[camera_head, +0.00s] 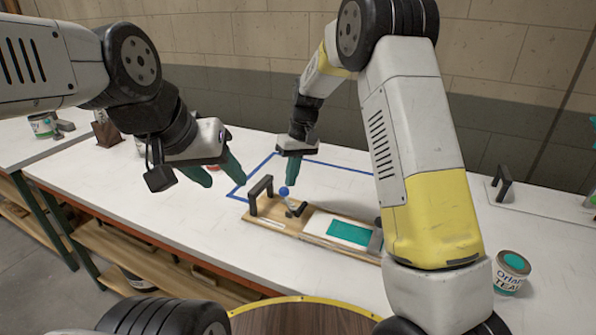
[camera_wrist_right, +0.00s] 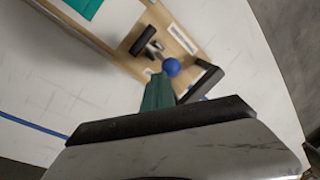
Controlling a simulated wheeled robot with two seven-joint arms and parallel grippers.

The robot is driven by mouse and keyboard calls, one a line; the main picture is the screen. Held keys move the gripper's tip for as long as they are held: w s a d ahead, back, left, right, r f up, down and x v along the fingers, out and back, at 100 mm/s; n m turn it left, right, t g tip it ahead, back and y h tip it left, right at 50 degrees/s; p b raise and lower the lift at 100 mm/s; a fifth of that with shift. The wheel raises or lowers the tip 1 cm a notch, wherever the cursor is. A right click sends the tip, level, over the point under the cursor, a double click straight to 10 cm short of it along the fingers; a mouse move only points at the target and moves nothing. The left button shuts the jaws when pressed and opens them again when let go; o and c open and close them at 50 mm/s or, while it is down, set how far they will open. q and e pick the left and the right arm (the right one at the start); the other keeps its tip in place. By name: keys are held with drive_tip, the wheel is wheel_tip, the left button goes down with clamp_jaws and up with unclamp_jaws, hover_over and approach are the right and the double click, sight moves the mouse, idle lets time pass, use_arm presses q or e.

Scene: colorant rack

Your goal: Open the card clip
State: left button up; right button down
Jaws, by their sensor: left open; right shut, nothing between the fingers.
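The card clip seems to be the small metal piece with a blue ball knob (camera_head: 284,191) and a black bar on the wooden board (camera_head: 268,214). In the right wrist view the blue knob (camera_wrist_right: 171,67) is near the fingertips, beside the black bar (camera_wrist_right: 143,40) and metal part. My right gripper (camera_head: 291,183) is shut and empty, pointing down just above or against the knob; I cannot tell whether they touch. It shows in the right wrist view (camera_wrist_right: 159,88) too. A white card with a teal patch (camera_head: 347,232) lies on the board. My left gripper (camera_head: 216,172) is open and empty, left of the board.
A black handle (camera_head: 260,187) stands at the board's left end, close to the knob. A paint can labelled teal (camera_head: 511,271) stands at the right. Blue tape (camera_head: 237,190) marks an area on the white table. The table left of the board is clear.

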drive_tip(key=shift+w+a+f+g+h, duration=0.15)
drive_tip(key=shift+w+a+h, duration=0.1)
drive_tip(key=shift+a, duration=0.25)
drive_tip(key=shift+w+a+f+g+h, duration=0.15)
drive_tip(key=shift+a+h, duration=0.1)
drive_tip(key=shift+a, duration=0.3)
approach(287, 200)
wheel_tip(287, 200, up, 3)
drive_tip(key=w, duration=0.3)
drive_tip(key=s+d+m+t+y, duration=0.3)
drive_tip(key=s+d+m+y, duration=0.3)
drive_tip(key=d+m, duration=0.3)
drive_tip(key=shift+w+a+r+x, duration=0.15)
drive_tip(key=shift+a+r+x, duration=0.05)
drive_tip(key=shift+x, duration=1.8)
drive_tip(key=shift+w+a+r+x, duration=0.15)
drive_tip(key=shift+a+x, duration=0.1)
drive_tip(key=shift+x, duration=1.75)
drive_tip(key=shift+w+a+r+x, duration=0.15)
drive_tip(key=shift+a+r+x, duration=0.05)
drive_tip(key=shift+x, duration=1.8)
